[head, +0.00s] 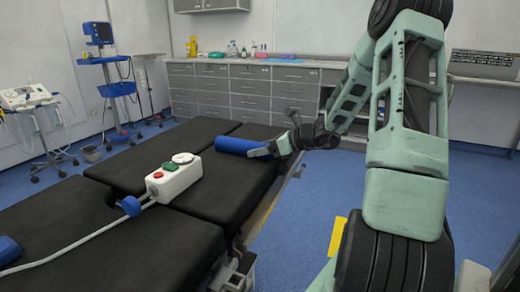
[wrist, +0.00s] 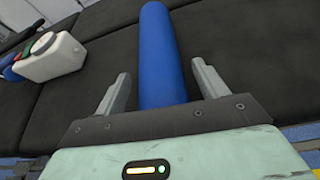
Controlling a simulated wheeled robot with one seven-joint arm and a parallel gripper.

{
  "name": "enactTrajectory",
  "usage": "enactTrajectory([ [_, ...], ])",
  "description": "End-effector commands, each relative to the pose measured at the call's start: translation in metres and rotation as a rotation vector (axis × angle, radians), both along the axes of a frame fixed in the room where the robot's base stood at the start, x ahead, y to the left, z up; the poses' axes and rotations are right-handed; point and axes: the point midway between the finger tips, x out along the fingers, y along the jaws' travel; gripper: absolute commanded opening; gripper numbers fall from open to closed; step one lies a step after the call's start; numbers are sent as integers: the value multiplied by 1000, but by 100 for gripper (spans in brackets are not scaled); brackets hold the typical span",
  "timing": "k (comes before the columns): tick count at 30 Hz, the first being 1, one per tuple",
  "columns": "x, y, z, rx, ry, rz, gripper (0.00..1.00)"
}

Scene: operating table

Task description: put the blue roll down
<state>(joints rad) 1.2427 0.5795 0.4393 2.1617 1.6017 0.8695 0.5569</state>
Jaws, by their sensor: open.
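The blue roll (head: 238,146) lies on the black padded operating table (head: 225,190), near its right edge in the head view. In the wrist view the roll (wrist: 162,55) runs away from me, with its near end between the two fingers. My gripper (head: 268,150) is at the roll's right end in the head view. In the wrist view my gripper (wrist: 162,85) is open, with a gap showing between each finger and the roll. The roll's nearest end is hidden behind the gripper body.
A white control box (head: 173,180) with red and green buttons and a round dial sits on the table left of the roll. A grey cable with a blue knob (head: 130,205) runs from it. Grey drawer cabinets (head: 235,90) stand behind. The table's front padding is mostly clear.

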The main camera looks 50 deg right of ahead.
Motion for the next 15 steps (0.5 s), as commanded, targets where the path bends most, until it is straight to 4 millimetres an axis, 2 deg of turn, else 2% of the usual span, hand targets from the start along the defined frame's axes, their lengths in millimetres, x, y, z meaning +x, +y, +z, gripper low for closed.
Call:
enactTrajectory([
  [9,-57,-23,28,-1,0,-6,72],
  [15,-84,-34,39,1,1,-5,72],
])
